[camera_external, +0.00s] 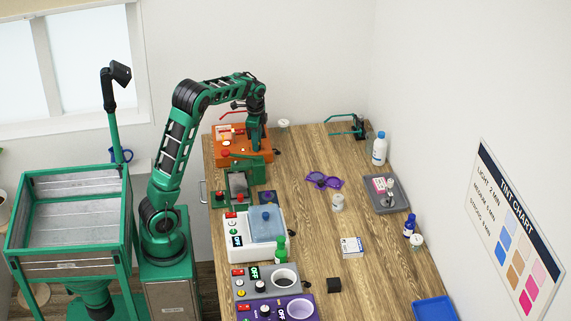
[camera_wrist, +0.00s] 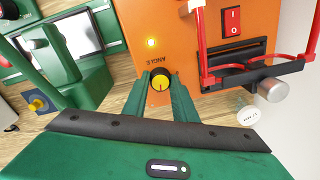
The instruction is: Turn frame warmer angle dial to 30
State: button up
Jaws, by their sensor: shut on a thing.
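The frame warmer (camera_external: 243,151) is an orange box at the far end of the bench; its orange face (camera_wrist: 165,28) fills the upper middle of the wrist view. In the external view my gripper (camera_external: 257,144) reaches down at the warmer's right side, and the dial is hidden there. No scale numbers can be read.
A white lid (camera_wrist: 249,115) lies nearby. The bench's middle (camera_external: 305,220) is mostly clear.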

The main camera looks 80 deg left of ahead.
jog(key=shift+w+r, duration=0.15)
jog(key=shift+w, duration=0.1)
jog(key=o, duration=1)
jog(key=shift+o, duration=0.2)
jog(key=shift+s, duration=0.1)
notch_tip(320, 180, up, 11)
jog(key=shift+d+f, duration=0.15)
jog(key=shift+f, duration=0.05)
jog(key=shift+d, duration=0.1)
